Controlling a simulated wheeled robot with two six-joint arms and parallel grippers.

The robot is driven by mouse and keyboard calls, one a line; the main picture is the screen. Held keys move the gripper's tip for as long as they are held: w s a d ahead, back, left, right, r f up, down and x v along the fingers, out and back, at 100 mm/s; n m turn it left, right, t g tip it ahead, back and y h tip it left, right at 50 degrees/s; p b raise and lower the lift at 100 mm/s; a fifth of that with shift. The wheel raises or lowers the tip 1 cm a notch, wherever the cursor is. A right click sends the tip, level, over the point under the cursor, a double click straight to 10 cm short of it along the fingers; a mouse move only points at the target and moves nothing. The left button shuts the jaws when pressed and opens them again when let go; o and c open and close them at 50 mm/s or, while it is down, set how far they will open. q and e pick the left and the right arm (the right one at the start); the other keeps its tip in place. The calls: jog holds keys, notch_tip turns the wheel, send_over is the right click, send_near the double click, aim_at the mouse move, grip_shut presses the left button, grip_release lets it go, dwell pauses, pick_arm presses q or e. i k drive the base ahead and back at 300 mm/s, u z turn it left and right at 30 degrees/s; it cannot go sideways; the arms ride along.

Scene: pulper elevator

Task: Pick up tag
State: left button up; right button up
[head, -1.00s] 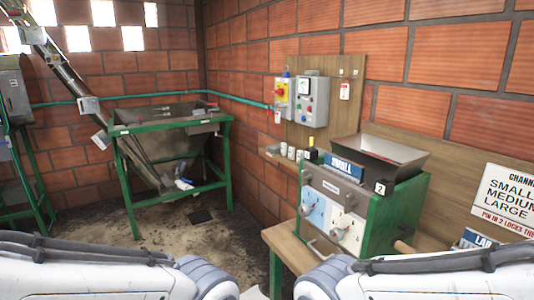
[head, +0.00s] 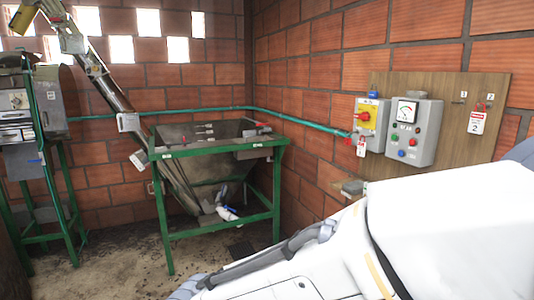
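A white tag (head: 477,122) with red print and a 2 hangs from a hook on the wooden board, right of the control boxes. A second small white and red tag (head: 362,148) hangs below the yellow switch box (head: 371,116). One of my white arms fills the lower right of the head view. Neither of my grippers shows, so I cannot see their fingers or what they hold.
A green-framed metal hopper (head: 212,150) stands at the back corner. A grey machine (head: 35,100) stands at left. Floor is open at lower left.

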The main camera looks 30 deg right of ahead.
aim_at(362, 146)
jog(key=u, duration=0.1)
jog(key=i, duration=1.6)
jog(key=z, duration=0.65)
jog(key=i, duration=0.8)
jog(key=z, duration=1.45)
jog(key=i, duration=0.55)
jog(key=z, duration=0.55)
